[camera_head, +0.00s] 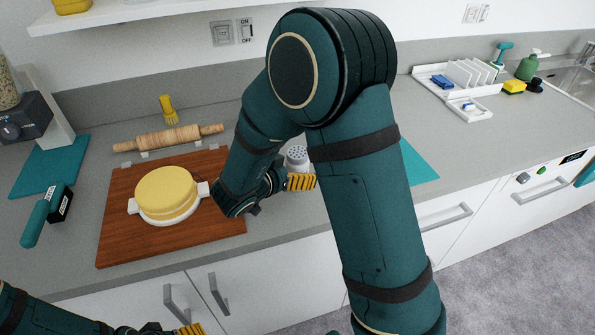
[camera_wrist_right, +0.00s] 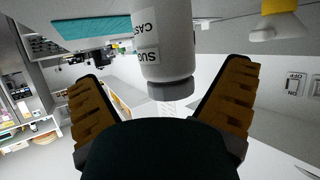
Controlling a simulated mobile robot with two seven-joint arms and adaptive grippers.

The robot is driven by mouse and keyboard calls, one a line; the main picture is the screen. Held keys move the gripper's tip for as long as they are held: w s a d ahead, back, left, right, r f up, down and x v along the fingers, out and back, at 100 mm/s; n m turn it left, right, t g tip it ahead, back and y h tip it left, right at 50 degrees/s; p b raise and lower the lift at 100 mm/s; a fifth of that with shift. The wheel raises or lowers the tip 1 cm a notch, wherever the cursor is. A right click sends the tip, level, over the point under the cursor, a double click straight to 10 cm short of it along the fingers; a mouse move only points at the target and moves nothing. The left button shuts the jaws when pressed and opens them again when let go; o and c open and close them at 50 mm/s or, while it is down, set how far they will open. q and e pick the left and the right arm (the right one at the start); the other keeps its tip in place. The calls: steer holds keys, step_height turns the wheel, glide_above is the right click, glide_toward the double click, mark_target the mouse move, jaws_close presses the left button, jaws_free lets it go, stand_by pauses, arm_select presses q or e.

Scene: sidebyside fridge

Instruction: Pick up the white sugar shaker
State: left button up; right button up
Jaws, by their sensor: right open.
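The white sugar shaker (camera_head: 297,155) stands on the counter just beyond my right gripper (camera_head: 298,182). Its perforated top shows in the head view, and its lower body is hidden by the gripper and arm. There my right gripper (camera_wrist_right: 164,80) is open, with one finger to each side of the shaker and a gap on both sides. My left gripper (camera_head: 188,329) is at the bottom edge of the head view, mostly cut off.
A yellow cake (camera_head: 166,190) sits on a wooden board (camera_head: 120,240) left of my right gripper. A rolling pin (camera_head: 168,138) and yellow brush (camera_head: 168,110) lie behind it. A teal mat (camera_head: 418,163) is right of my arm. A dish rack (camera_head: 455,85) stands farther right.

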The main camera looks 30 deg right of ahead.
steer(key=shift+w+b+x, duration=0.2)
steer(key=shift+b+x, duration=0.25)
steer(key=shift+x, duration=0.95)
steer(key=shift+w+b+x, duration=0.15)
steer(key=shift+b+x, duration=0.25)
steer(key=shift+x, duration=0.95)
steer(key=shift+a, duration=0.2)
steer(key=c, duration=1.4)
